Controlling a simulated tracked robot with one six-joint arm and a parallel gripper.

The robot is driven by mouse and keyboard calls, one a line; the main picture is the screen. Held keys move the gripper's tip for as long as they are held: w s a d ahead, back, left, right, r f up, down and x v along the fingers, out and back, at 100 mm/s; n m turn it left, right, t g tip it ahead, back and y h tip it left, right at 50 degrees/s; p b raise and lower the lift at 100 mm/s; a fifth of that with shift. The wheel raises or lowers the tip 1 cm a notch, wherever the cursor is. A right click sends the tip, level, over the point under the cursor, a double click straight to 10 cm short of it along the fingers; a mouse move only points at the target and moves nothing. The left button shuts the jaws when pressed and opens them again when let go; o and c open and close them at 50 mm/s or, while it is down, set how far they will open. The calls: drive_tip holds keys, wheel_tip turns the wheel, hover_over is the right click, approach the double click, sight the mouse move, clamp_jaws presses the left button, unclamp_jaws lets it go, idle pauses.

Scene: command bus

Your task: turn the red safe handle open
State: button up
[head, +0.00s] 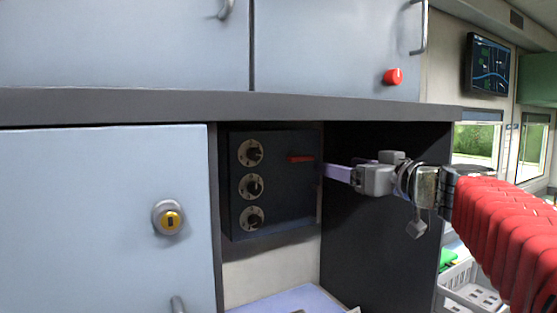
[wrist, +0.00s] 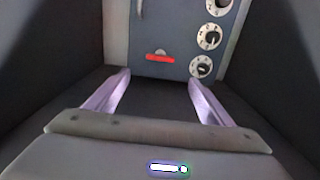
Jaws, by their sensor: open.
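The dark safe (head: 275,215) sits in an open compartment under the counter. Its red handle (head: 300,159) is a short bar lying about level on the right part of its front. In the wrist view the red handle (wrist: 160,59) shows ahead, between the two fingers in the picture and beyond their tips. My gripper (head: 322,170) is open, its pale purple fingers pointing left, near the right side of the safe's front. In the wrist view my gripper (wrist: 157,78) has its fingers well apart with nothing between them.
Several dials (head: 250,187) line the safe's left side. The counter (head: 150,105) runs above the compartment, and a dark side wall (head: 375,245) closes its right. A red knob (head: 393,76) sits above.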

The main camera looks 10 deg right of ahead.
sight(304, 158)
idle(0.3)
drive_tip(key=x, duration=1.4)
drive_tip(key=shift+s, duration=0.1)
drive_tip(key=shift+c, duration=0.4)
drive_tip(key=c, duration=1)
drive_tip(key=shift+o, duration=0.2)
